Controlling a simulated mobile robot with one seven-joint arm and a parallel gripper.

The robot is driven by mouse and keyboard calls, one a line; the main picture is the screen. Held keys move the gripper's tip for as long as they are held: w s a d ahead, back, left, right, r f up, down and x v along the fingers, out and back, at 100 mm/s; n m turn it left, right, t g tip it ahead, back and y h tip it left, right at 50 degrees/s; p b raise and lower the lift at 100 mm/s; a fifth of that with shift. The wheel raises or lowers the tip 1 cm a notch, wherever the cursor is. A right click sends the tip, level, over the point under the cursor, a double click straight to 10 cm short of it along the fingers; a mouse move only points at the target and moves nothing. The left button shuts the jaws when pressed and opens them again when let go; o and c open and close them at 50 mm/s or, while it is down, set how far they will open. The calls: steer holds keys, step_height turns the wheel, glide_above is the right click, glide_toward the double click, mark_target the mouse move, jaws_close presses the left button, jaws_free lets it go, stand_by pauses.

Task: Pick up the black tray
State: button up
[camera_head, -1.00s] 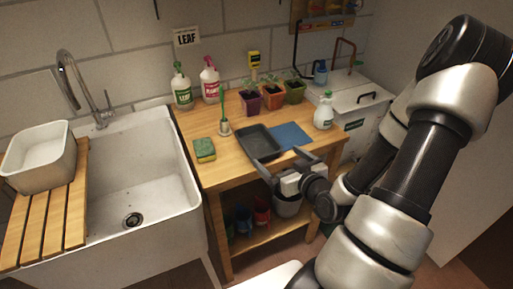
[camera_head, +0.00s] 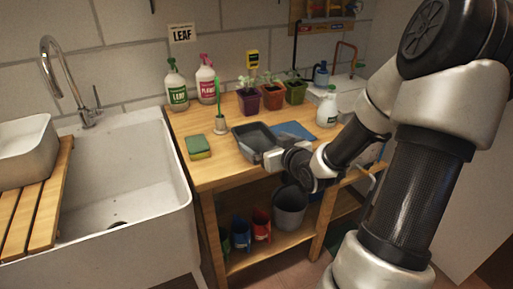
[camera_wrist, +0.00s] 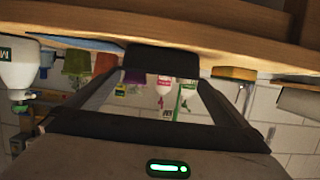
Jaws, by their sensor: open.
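The black tray (camera_head: 243,132) lies on the wooden table, left of a blue mat (camera_head: 291,129). In the wrist view, which is upside down, the tray (camera_wrist: 162,58) shows end-on as a dark block by the tabletop. My gripper (camera_head: 268,157) is at the tray's near right end, low over the table's front edge. In the wrist view my gripper (camera_wrist: 162,78) is open, its fingers on either side of the tray's end. I cannot tell whether they touch it. The fingertips are hard to make out in the head view.
A white bottle (camera_head: 327,107) is at right. A grey bucket (camera_head: 290,207) sits on the lower shelf.

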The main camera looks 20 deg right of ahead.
mark_target(257, 144)
steer(key=b+x, duration=0.2)
steer(key=x, duration=0.4)
steer(key=shift+w+f, duration=0.1)
steer(key=shift+w, duration=0.3)
steer(key=shift+d, duration=0.1)
steer(key=c, duration=0.8)
steer(key=shift+o, duration=0.2)
step_height(257, 144, up, 10)
steer(key=p, duration=0.4)
